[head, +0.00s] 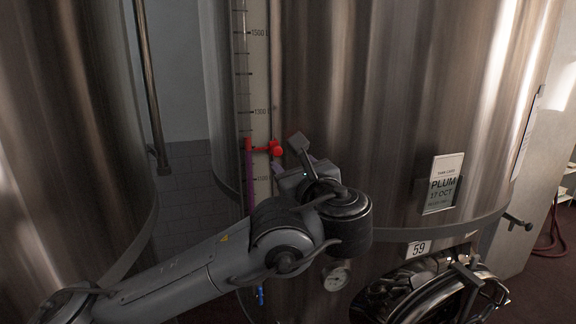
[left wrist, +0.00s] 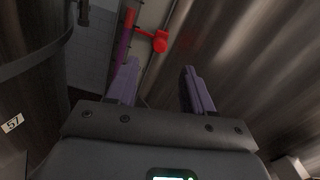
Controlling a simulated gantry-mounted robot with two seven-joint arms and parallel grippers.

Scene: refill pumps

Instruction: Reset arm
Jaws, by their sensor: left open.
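My left gripper (head: 285,155) is in front of the large steel tank (head: 375,110) in the head view, with its arm coming in from the lower left. In the left wrist view the left gripper (left wrist: 161,80) shows its two fingers apart, with nothing between them. A red marker (head: 276,149) on the tank's level gauge is just beyond the fingers; the red marker (left wrist: 158,41) also shows ahead of them in the left wrist view. I cannot tell the exact gap. My right gripper is not in view.
The level gauge (head: 260,100) runs up the tank, with purple liquid in its tube below the red marker. A "PLUM 17 OCT" card (head: 444,183) and a "59" label (head: 419,248) are on the tank. A dial (head: 337,278) and round hatch (head: 450,298) are below. Another tank (head: 70,120) stands left.

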